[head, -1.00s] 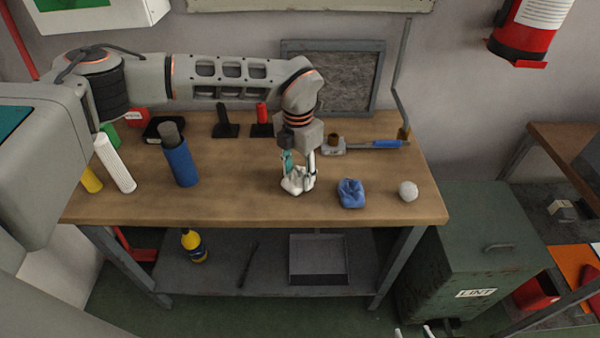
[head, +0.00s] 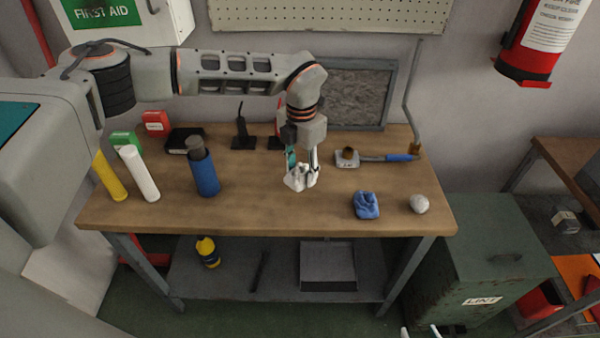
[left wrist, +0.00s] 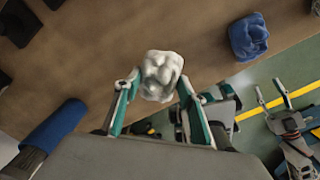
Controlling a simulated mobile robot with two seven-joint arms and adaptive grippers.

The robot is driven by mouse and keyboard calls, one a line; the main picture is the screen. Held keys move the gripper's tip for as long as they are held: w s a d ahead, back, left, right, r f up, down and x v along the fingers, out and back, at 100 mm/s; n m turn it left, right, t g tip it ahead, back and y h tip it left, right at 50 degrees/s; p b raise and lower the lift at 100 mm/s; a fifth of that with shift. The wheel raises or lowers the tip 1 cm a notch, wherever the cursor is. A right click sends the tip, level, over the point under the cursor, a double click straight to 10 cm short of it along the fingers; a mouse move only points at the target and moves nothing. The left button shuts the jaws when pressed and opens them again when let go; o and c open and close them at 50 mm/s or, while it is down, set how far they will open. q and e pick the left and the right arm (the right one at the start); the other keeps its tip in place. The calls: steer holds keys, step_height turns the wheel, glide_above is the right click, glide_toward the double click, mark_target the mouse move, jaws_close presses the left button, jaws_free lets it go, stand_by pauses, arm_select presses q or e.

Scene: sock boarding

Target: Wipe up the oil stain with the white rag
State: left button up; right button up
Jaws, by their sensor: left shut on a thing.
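The white rag (head: 300,179) is a crumpled bundle between the fingers of my left gripper (head: 303,170), over the middle of the wooden workbench (head: 260,215). In the left wrist view the rag (left wrist: 161,72) sits between the teal-sided fingertips of the left gripper (left wrist: 159,88). I cannot tell whether the rag touches the bench top. I cannot make out an oil stain in either view. My right gripper (left wrist: 273,98) is low beside the bench, with its fingers apart and empty.
A blue rag (head: 366,206) and a pale ball (head: 419,204) lie right of the gripper. A blue-sleeved cylinder (head: 204,178) and white (head: 141,175) and yellow (head: 110,178) cylinders are at the left. A blue-handled tool (head: 388,158) lies behind. A green LINT bin (head: 480,260) stands right.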

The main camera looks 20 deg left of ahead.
arm_select(q)
steer(key=shift+r+p, duration=0.4)
steer(key=shift+r, duration=0.8)
steer(key=shift+f, duration=0.1)
